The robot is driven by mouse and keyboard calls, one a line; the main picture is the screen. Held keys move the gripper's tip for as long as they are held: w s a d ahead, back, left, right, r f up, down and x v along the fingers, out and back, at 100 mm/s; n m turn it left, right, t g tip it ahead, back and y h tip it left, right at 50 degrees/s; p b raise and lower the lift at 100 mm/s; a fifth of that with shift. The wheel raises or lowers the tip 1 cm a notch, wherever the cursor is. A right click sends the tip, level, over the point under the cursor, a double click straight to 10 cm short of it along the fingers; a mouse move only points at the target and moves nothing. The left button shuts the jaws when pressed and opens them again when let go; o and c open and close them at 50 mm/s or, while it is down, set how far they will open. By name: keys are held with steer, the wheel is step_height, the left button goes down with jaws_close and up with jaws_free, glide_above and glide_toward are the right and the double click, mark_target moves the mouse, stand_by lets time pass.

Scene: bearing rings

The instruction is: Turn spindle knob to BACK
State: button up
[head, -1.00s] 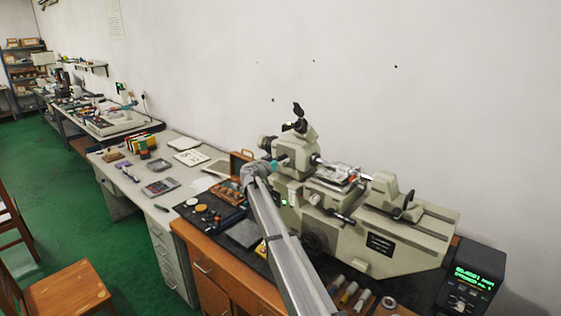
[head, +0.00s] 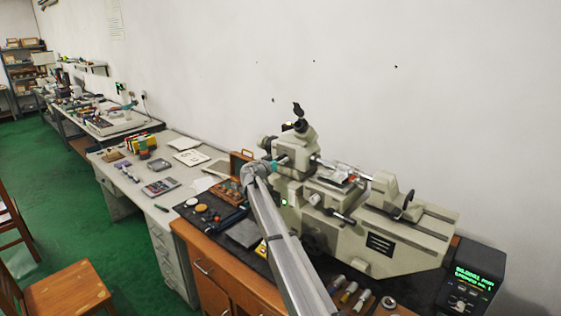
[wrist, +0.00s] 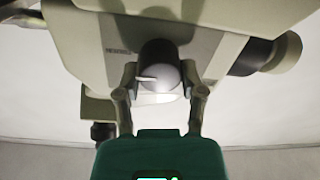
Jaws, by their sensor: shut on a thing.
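In the wrist view a dark round knob (wrist: 158,68) with a white pointer line sits on the machine's underside as pictured. My gripper (wrist: 160,85) has one finger on each side of it and is shut on it. The white line points to the left in that view. The label beside the knob is too blurred to read. In the head view my arm reaches to the left end of the beige measuring machine (head: 380,240). There the knob and the fingertips are hidden behind my arm.
A black display box (head: 470,288) with green digits stands right of the machine. A wooden box (head: 229,190) and small round parts lie left of my arm. Several cylinders lie on the dark mat at the front. A wooden chair (head: 70,290) stands at lower left.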

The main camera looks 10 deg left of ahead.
steer(key=shift+n, duration=0.3)
steer(key=n, duration=0.4)
steer(key=shift+w, duration=0.1)
steer(key=n, duration=0.4)
steer(key=shift+a+n, duration=0.1)
steer(key=shift+n, duration=0.3)
steer(key=n, duration=0.4)
steer(key=shift+g, duration=0.3)
steer(key=shift+w+f+n, duration=0.1)
steer(key=shift+n, duration=1.9)
steer(key=o, duration=1.2)
steer(key=shift+c, duration=0.2)
